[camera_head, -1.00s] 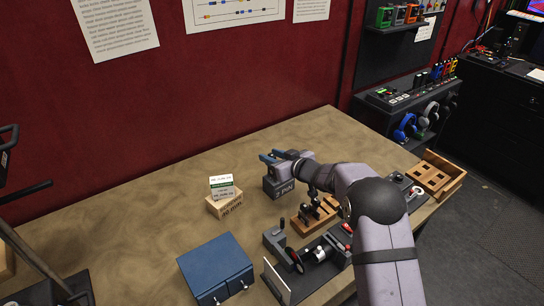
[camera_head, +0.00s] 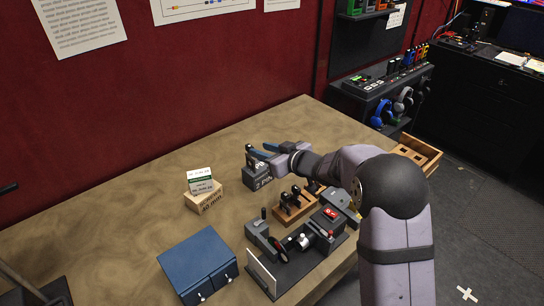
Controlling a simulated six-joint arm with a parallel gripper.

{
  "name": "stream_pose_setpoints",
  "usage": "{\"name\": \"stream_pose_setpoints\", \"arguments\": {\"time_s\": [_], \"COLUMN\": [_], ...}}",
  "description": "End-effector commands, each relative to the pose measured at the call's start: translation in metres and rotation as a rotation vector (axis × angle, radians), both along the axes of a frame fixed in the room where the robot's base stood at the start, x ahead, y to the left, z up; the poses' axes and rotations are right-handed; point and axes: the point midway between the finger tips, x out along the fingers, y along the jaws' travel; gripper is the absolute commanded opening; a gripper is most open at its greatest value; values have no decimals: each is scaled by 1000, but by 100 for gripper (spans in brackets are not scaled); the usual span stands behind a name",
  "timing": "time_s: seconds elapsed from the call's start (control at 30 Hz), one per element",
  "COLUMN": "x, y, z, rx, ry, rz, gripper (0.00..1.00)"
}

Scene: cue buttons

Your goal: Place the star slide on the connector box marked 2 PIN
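The dark grey connector box (camera_head: 257,178) stands on the table right of centre. Its front lettering is partly legible and ends in PIN; a 2 shows before it in the earlier frame. A small dark and pale piece (camera_head: 252,160) shows at the top of the box below the fingers. I cannot tell whether it is the star slide; no star can be made out.
A wooden block (camera_head: 207,203) with a white and green carton (camera_head: 200,181) on it stands left of the box. A blue cabinet (camera_head: 197,262), a microscope-like device (camera_head: 300,242) and a wooden rack (camera_head: 294,207) stand nearer.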

Motion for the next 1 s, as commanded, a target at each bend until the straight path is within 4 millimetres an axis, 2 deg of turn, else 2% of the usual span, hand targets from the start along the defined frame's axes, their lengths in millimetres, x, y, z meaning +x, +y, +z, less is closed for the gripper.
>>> {"name": "stream_pose_setpoints", "arguments": {"time_s": [0.2,0.33,0.67,0.77,0.87,0.97,1.0], "x": [-19,-25,-28,-27,-25,-28,-33], "y": [-19,-25,-28,-35,-54,-89,-108], "z": [9,12,14,14,12,5,1], "rx": [1,1,0,-11,-47,-110,-142], "ry": [0,1,0,4,16,54,81], "rz": [-1,0,-1,-29,-104,-231,-294], "gripper": [31,31,31,31,31,31,31]}}
